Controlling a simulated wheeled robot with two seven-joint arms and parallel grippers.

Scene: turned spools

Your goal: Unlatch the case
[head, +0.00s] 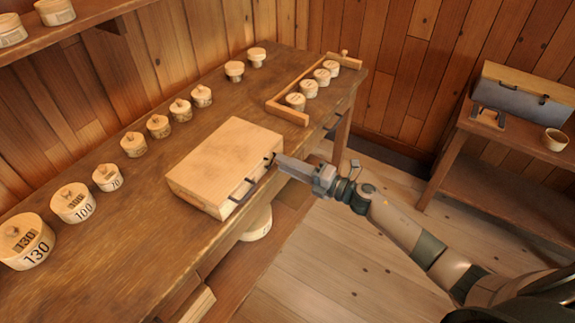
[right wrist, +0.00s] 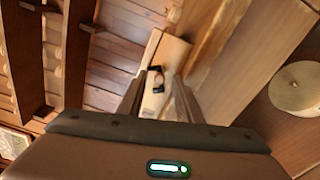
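The case (head: 222,158) is a pale wooden box lying closed on the workbench, with a dark handle (head: 243,189) on its front side. A small dark latch (head: 269,158) sits near the right end of that side. My right gripper (head: 281,162) points at the latch from the right, its tips very close to it; I cannot tell whether they touch. In the right wrist view, the gripper's fingers (right wrist: 158,101) stand apart, with the pale case (right wrist: 172,52) and a dark fitting (right wrist: 156,79) showing between them. My left gripper is out of view.
The workbench (head: 130,225) holds several round lidded wooden boxes (head: 73,203) along its back and left. A wooden rack (head: 288,113) with small round pots stands at the far end. A side table (head: 500,130) with a grey-fronted box stands at right. Open floor lies between.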

